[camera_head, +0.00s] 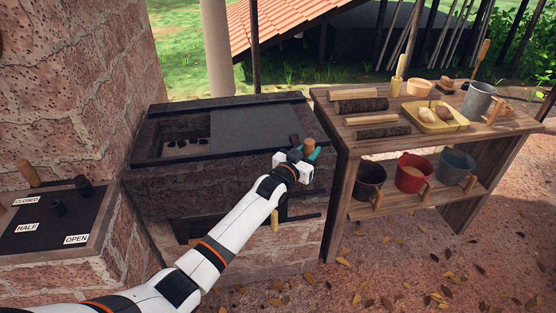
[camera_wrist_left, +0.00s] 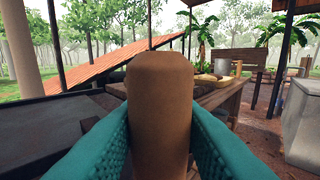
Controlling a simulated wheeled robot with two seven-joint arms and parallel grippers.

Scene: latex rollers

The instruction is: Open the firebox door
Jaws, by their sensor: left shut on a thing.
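A dark stove (camera_head: 240,185) stands in the middle of the head view. A dark flat plate (camera_head: 250,130) lies over the right part of its top, beside an opening (camera_head: 185,138) with holes at left. My left gripper (camera_head: 306,153) is at the top's right front corner, its teal fingers shut on a brown wooden handle (camera_head: 308,145). The left wrist view shows this handle (camera_wrist_left: 160,110) upright between both fingers (camera_wrist_left: 160,140). What the handle joins is hidden. A dark gap (camera_head: 190,228) shows low in the stove's front, partly behind my arm. I cannot tell which part is the firebox door.
A wooden table (camera_head: 340,135) with logs, a yellow tray (camera_head: 435,118) and buckets (camera_head: 413,172) stands close at right. A panel (camera_head: 50,225) labelled CLOSED, HALF and OPEN sits at left by a brick wall (camera_head: 75,80). A light wooden handle (camera_head: 275,220) shows below my gripper.

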